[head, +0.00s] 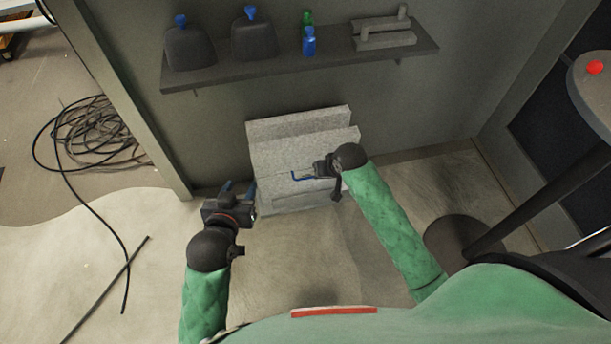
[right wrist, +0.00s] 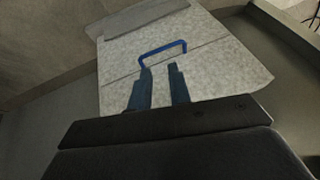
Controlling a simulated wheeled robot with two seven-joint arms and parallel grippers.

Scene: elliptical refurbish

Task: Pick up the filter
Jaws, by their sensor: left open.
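A speckled light-grey box-shaped piece with a blue bar handle (head: 300,179), which I take to be the filter (head: 285,155), stands on the floor against the wall. In the right wrist view, the handle (right wrist: 163,47) shows on the grey face (right wrist: 215,65), just past my fingertips. My right gripper (head: 314,172) is over the front of the piece, by the handle. Its two fingers (right wrist: 160,66) are apart with nothing clearly between them. My left gripper (head: 240,190) is open and empty, beside the piece's left side. Whether the right fingers touch the handle cannot be told.
A wall shelf (head: 290,70) above holds two dark jugs with blue caps (head: 253,38), small bottles (head: 309,42) and a grey part (head: 385,37). A round table (head: 592,90) with a red button stands right. Coiled cable (head: 95,135) lies left.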

